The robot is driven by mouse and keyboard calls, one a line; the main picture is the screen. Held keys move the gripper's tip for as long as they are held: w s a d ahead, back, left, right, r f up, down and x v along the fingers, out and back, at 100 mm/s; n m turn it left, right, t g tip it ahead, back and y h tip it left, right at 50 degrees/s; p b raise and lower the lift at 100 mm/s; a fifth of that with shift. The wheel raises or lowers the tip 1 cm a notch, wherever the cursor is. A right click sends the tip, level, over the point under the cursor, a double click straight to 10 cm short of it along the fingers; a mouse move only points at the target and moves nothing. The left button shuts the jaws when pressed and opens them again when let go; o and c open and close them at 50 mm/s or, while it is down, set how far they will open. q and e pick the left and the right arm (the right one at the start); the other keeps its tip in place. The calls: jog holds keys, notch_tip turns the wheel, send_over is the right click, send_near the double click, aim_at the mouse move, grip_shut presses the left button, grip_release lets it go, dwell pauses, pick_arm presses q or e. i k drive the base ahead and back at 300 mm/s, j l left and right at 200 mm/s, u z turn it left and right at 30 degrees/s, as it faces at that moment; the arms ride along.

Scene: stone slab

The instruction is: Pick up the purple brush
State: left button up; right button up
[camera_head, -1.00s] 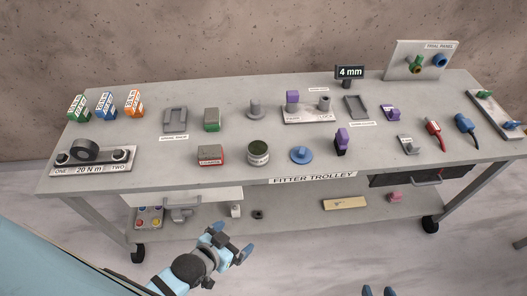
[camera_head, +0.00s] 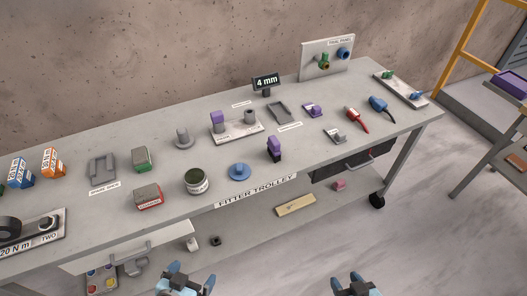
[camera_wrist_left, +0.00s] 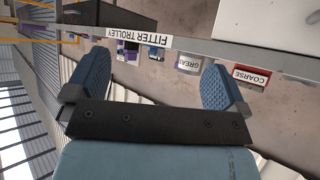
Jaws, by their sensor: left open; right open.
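The purple brush, which I take to be the upright purple piece with a dark lower part (camera_head: 274,147), stands near the trolley's front edge, right of a blue disc with a knob (camera_head: 239,172). In the left wrist view a small dark and purple shape, probably the brush (camera_wrist_left: 129,50), shows upside down beyond the fingers. My left gripper (camera_head: 190,279) is open and empty, low in front of the trolley and left of the brush. My right gripper (camera_head: 355,286) is open and empty at the bottom edge, right of the brush. Both are well apart from it.
A drawer handle (camera_head: 362,162) projects at the front right.

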aim_at(273, 145)
jog(key=l+u, duration=0.1)
jog(key=u, duration=0.3)
jog(key=i+l+u, duration=0.1)
jog(key=u, duration=0.3)
jog(key=l+u, duration=0.15)
jog(key=u, duration=0.25)
jog(key=l+u, duration=0.35)
jog(key=l, duration=0.15)
jog(key=l+u, duration=0.3)
jog(key=l, duration=0.15)
jog(key=k, duration=0.05)
